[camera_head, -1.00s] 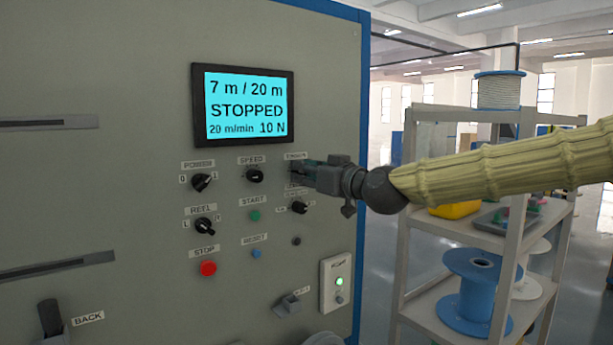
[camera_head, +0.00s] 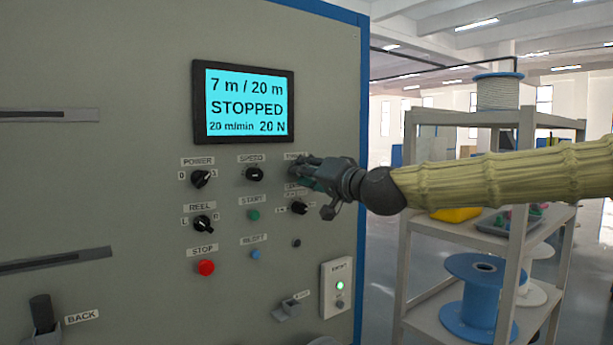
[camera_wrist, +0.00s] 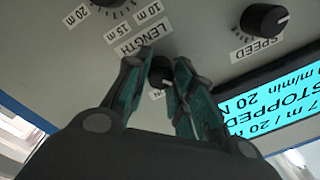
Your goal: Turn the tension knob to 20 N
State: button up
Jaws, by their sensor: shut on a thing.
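My gripper (camera_head: 303,170) is at the tension knob on the grey panel (camera_head: 120,200), at the right end of the row with the power and speed knobs. In the wrist view the black tension knob (camera_wrist: 161,71) sits between the two teal fingers of my gripper (camera_wrist: 160,82), which are shut on it. In the head view the knob is hidden behind the gripper, and its label is partly covered. The display (camera_head: 246,103) reads 7 m / 20 m, STOPPED, 20 m/min and 20 N.
The speed knob (camera_head: 254,174) is left of my gripper. The length knob (camera_head: 299,208) is just below. The green start button (camera_head: 254,215), red stop button (camera_head: 206,267) and blue reset button (camera_head: 255,254) are lower left. A shelf (camera_head: 490,117) with spools stands at the right.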

jog(key=shift+w+d+r+m, duration=0.1)
jog(key=shift+d+r+m, duration=0.05)
jog(key=shift+r+m, duration=0.15)
dwell(0.4)
jog(key=o, duration=1)
jog(key=shift+d+f, duration=0.1)
jog(key=shift+f, duration=0.05)
jog(key=shift+o, duration=0.2)
jog(key=shift+f, duration=0.1)
jog(key=v, duration=1.2)
